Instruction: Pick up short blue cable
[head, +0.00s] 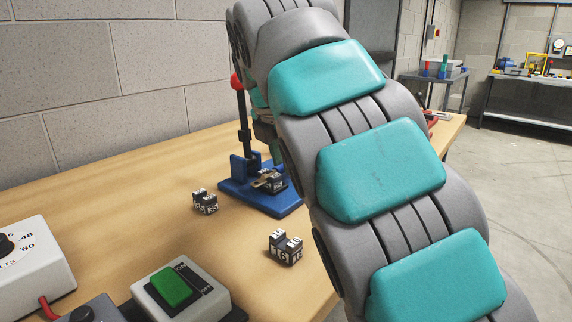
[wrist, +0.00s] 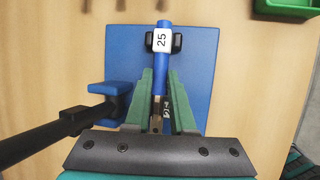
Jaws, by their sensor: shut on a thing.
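In the wrist view, a short blue rod-like piece (wrist: 163,82), which I take for the short blue cable, carries a white label reading 25. My gripper (wrist: 161,75) is shut on it, with green fingers on both sides of its lower part. Its labelled end sits between two dark lugs over a blue base plate (wrist: 205,80). I cannot tell whether it touches them. In the head view, my arm hides most of the gripper, and I cannot make out the cable there. The blue base plate (head: 238,198) stands on the wooden table.
A black post (head: 243,120) with a red top rises beside the plate. Two small dark numbered blocks (head: 205,203) (head: 285,248) stand on the table. A green-button switch box (head: 175,287) and a white dial box (head: 30,262) are at front left. A green bin (wrist: 285,8) is at the wrist view's top right.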

